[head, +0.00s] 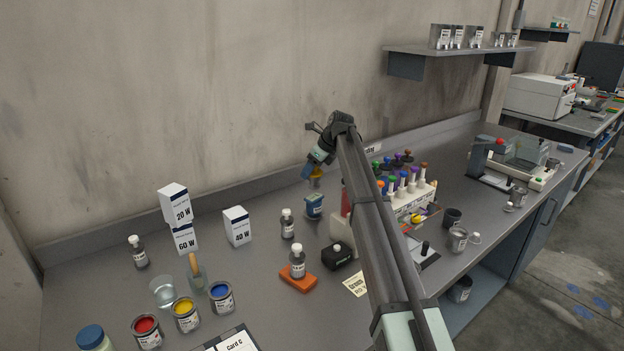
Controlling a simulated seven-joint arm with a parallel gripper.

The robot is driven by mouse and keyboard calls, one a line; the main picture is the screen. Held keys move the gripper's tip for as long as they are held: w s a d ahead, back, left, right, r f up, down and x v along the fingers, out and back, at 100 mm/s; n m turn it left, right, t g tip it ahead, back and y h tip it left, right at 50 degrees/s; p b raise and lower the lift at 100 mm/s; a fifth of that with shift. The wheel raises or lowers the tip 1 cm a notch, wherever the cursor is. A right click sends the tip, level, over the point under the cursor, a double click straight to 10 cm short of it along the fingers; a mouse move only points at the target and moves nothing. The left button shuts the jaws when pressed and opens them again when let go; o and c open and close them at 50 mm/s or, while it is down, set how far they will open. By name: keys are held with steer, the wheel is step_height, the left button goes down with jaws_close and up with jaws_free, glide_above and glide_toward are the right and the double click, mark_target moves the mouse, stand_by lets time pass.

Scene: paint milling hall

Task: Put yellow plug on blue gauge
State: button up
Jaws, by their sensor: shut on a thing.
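My gripper (311,172) is at the end of my arm, above the back middle of the bench. It is shut on the yellow plug (316,176), which shows as a small yellow piece at the fingertips and is partly hidden. The blue gauge (314,209), a small blue block with a pale label, stands on the bench just below the plug. A narrow gap seems to lie between plug and gauge, but I cannot tell whether they touch.
A dark bottle (288,224) stands left of the gauge, and a black box (338,256) in front of it. A bottle stands on an orange block (298,281). White cartons (237,227) stand left.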

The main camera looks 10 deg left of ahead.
mark_target(316, 172)
steer(key=shift+f, duration=1.75)
steer(key=o, duration=1.2)
steer(key=shift+f, duration=0.15)
steer(key=shift+c, duration=0.2)
steer(key=v, duration=1.2)
steer(key=shift+r, duration=0.2)
